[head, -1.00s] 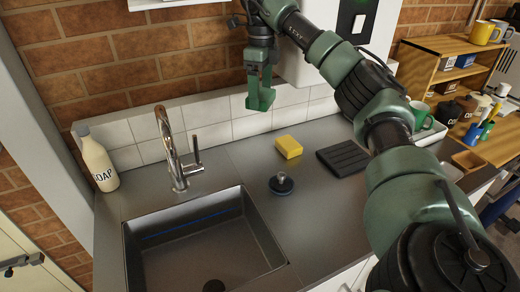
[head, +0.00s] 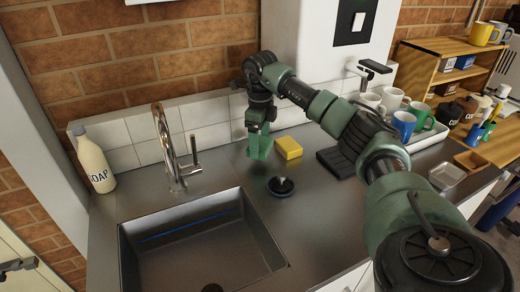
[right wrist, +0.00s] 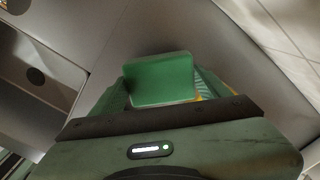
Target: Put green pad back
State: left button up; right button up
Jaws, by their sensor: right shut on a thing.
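My right gripper (head: 259,133) is above the grey counter (head: 222,172), between the sink (head: 190,216) and the yellow sponge (head: 289,148). It is shut on the green pad (head: 261,146), which hangs low, just left of the sponge. I cannot tell whether the pad touches the counter. In the right wrist view the green pad (right wrist: 160,78) sits between the fingers, with a bit of yellow showing behind it. My left gripper is not in view.
A dark sink plug (head: 281,186) stands on the counter in front of the sponge. A black ridged mat (head: 335,162) lies to the right. A tap (head: 170,150) and a soap bottle (head: 95,160) are left. A tray of mugs (head: 428,137) stands at right.

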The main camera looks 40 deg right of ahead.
aim_at(260, 143)
jog(key=shift+f, duration=1.6)
jog(key=o, duration=1.3)
jog(key=shift+f, duration=0.15)
notch_tip(260, 143, up, 12)
jog(key=shift+r+b, duration=0.2)
jog(key=shift+b, duration=0.15)
jog(key=shift+f, duration=0.1)
